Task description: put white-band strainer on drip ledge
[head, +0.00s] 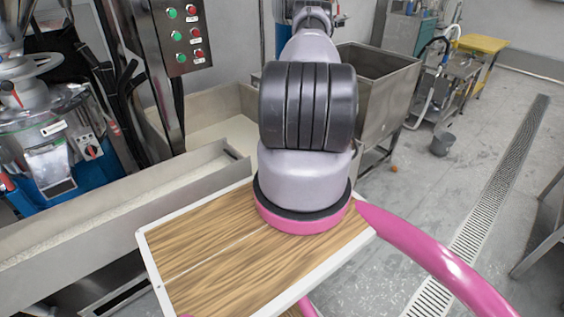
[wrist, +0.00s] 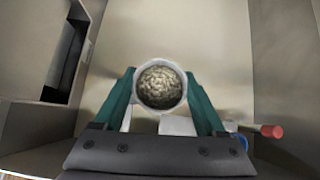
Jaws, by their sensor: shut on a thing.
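My gripper (wrist: 160,74) has two green fingers in the wrist view. They are shut on a round thing with a pale white rim and a mottled grey-brown middle, which looks like the white-band strainer (wrist: 160,88). The rim faces the camera, and the strainer sits between the fingertips. I cannot make out the drip ledge for certain in either view. In the head view my own arm hides the gripper and the strainer.
Metal walls (wrist: 215,50) surround the gripper in the wrist view. A red-ended handle (wrist: 271,131) lies at its lower right. In the head view, a steel trough (head: 130,195) runs along the left, a deep metal bin (head: 385,75) stands behind my arm, and open floor (head: 440,200) lies right.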

